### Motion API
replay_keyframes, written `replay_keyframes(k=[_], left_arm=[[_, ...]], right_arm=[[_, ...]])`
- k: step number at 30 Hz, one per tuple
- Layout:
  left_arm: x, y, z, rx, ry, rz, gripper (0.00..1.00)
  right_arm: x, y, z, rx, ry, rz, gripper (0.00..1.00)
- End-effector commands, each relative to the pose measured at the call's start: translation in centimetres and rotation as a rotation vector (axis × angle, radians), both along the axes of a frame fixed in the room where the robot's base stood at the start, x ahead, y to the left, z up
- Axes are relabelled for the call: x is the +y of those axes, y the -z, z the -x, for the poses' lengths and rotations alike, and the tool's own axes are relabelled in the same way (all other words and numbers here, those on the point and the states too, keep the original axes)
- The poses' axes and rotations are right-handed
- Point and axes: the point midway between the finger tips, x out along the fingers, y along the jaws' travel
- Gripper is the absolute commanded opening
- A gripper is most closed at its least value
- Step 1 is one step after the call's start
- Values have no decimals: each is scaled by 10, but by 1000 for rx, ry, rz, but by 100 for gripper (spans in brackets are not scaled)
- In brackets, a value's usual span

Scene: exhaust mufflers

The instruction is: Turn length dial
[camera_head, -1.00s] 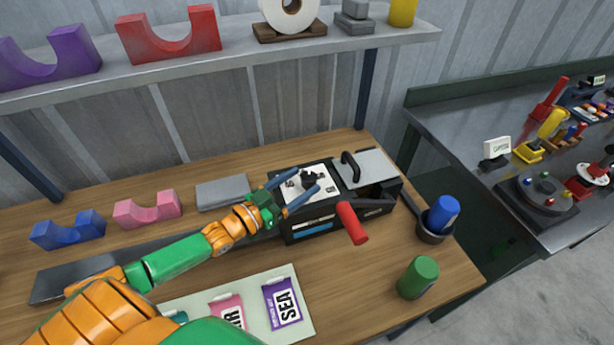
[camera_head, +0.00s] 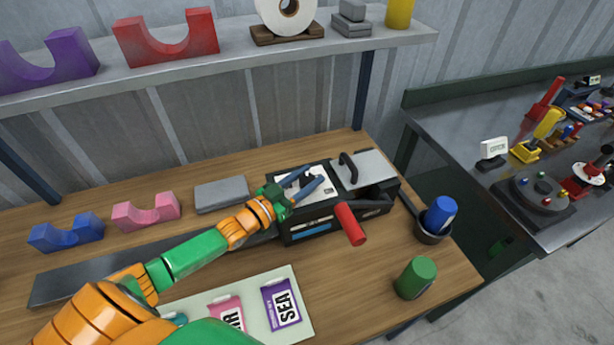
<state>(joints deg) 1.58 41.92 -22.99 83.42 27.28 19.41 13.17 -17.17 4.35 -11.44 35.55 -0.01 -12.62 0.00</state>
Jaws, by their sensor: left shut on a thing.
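The black machine (camera_head: 300,232) stands on the wooden table, with a white dial plate (camera_head: 318,200) on its top left. The length dial on that plate is hidden by my left gripper's fingers. My left gripper (camera_head: 310,182) is over the plate, its blue fingers shut on the dial. A red handle (camera_head: 350,224) sticks out at the machine's front. My right gripper is not in view.
A grey block (camera_head: 221,194), a pink cradle (camera_head: 146,211) and a blue cradle (camera_head: 66,232) lie to the left. A green cylinder (camera_head: 417,278) and a blue cylinder in a black cup (camera_head: 432,233) stand to the right. A shelf (camera_head: 200,70) runs above.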

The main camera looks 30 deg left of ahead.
Motion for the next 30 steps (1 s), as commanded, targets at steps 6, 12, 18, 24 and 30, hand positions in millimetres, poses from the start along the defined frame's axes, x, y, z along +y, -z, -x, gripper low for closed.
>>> replay_keyframes(k=[6,12,18,24,30], left_arm=[[-1,-8,0,2,-188,15,0],[0,-4,0,-1,-329,7,0],[1,-1,1,3,-367,2,0],[1,0,1,3,-365,1,0],[0,0,1,4,-364,0,77]], right_arm=[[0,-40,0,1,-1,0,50],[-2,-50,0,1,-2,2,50],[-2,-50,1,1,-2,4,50],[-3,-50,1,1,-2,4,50],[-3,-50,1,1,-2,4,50]])
